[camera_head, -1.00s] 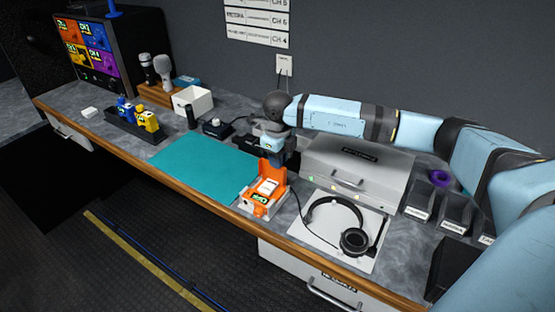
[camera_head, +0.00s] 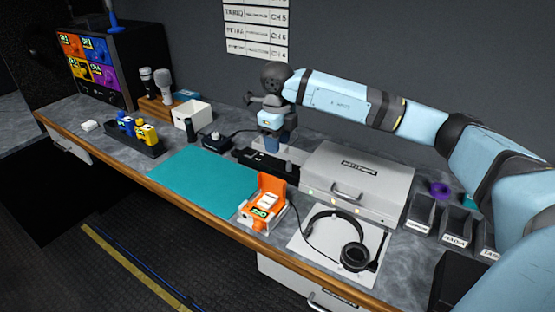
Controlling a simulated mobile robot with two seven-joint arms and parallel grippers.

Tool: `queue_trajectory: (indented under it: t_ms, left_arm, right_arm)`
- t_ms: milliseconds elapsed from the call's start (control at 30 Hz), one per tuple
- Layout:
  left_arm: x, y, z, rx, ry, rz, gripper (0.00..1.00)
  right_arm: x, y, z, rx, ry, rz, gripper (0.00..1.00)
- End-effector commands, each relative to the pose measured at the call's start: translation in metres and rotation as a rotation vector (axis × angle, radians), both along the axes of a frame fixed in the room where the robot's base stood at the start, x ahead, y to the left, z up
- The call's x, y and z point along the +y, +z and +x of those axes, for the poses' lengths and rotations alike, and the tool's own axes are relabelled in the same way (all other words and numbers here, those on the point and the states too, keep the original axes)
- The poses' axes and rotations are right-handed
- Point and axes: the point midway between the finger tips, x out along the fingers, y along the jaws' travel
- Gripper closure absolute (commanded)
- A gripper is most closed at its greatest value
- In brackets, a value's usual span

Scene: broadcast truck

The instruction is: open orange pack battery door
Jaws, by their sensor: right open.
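The orange pack (camera_head: 262,216) sits in a white holder on the counter, at the front right edge of the teal mat. Its orange door (camera_head: 271,184) stands upright at the back, so the pack is open, with a white and orange inside facing up. A green display shows on its front. My right gripper (camera_head: 272,146) is behind and above the pack, apart from it, pointing down over the back of the counter. It is open; its fingertips are small and hard to make out. My left gripper is not in view.
A headset (camera_head: 352,256) lies on a white mat right of the pack, with a grey case (camera_head: 354,182) behind it. The teal mat (camera_head: 200,180) is clear. A black tray (camera_head: 133,138) with blue and yellow packs stands at left. Labelled bins (camera_head: 455,222) are at right.

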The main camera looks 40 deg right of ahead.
Motion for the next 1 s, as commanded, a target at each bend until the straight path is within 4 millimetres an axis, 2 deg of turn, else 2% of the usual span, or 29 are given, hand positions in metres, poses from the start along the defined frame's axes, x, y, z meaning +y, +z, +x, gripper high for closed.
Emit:
queue_trajectory:
  t_ms: [100, 300, 833, 933, 1000]
  left_arm:
    - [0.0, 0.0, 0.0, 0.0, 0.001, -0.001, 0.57]
    - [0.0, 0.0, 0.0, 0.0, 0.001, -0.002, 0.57]
    - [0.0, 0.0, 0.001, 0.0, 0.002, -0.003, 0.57]
    - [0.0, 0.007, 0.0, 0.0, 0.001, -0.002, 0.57]
    - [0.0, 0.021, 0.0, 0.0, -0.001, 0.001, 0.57]
  right_arm:
    - [0.0, 0.019, 0.0, -0.002, 0.0, 0.001, 0.58]
    - [0.0, 0.033, 0.0, 0.0, 0.0, 0.0, 0.58]
    - [0.0, 0.034, 0.0, 0.001, 0.0, 0.001, 0.58]
    - [0.0, 0.042, 0.0, 0.0, 0.0, 0.0, 0.58]
    - [0.0, 0.057, 0.0, 0.0, 0.0, 0.0, 0.58]
